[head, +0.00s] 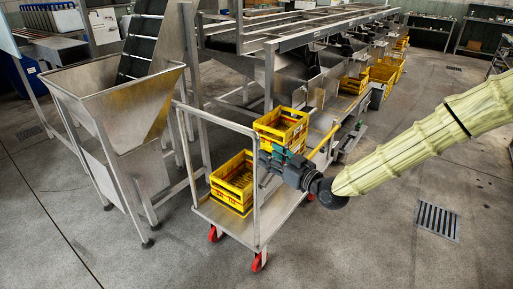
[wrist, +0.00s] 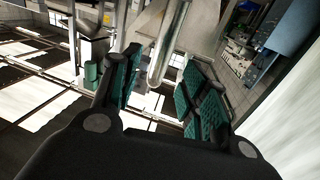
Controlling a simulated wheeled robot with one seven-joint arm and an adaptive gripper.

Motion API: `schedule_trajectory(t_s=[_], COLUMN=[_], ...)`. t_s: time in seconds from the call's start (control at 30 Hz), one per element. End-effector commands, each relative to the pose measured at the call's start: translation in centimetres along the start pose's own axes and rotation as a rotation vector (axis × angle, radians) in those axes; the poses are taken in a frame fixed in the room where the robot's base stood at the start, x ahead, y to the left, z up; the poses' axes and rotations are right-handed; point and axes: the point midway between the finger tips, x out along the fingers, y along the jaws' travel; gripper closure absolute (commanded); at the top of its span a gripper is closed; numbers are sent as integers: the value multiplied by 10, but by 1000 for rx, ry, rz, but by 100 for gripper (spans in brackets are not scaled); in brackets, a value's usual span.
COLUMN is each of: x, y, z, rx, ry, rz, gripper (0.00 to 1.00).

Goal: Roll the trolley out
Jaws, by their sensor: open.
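The trolley is a flat metal platform (head: 226,222) with a tall tubular handle (head: 216,119) at its near end and red wheels. A yellow crate (head: 232,192) sits on its deck. Stacked yellow crates (head: 281,128) stand behind, partly hidden by my gripper. My gripper (head: 262,164) is at the right upright of the handle, below its top bar. In the wrist view my gripper (wrist: 160,80) has its teal-padded fingers apart, with a pale metal tube (wrist: 161,55) showing between them. I cannot tell whether the fingers touch the tube.
A steel hopper (head: 115,100) stands close to the trolley's left. The long sizer frame (head: 300,38) with more yellow crates (head: 384,73) runs behind. The floor in front and to the right is open, with a drain grate (head: 437,221) at the right.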

Motion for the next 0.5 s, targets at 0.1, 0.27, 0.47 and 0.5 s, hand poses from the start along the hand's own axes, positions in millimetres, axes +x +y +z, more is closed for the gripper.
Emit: schedule_trajectory(t_s=[0.1, 0.27, 0.47, 0.5], x=[21, 45, 65, 67], y=[0, -1, 0, 0], z=[1, 1, 1, 1], rx=[1, 1, 1, 1], ry=[-1, -2, -2, -2], rz=[0, -1, 1, 1], gripper=[56, 56, 56, 56])
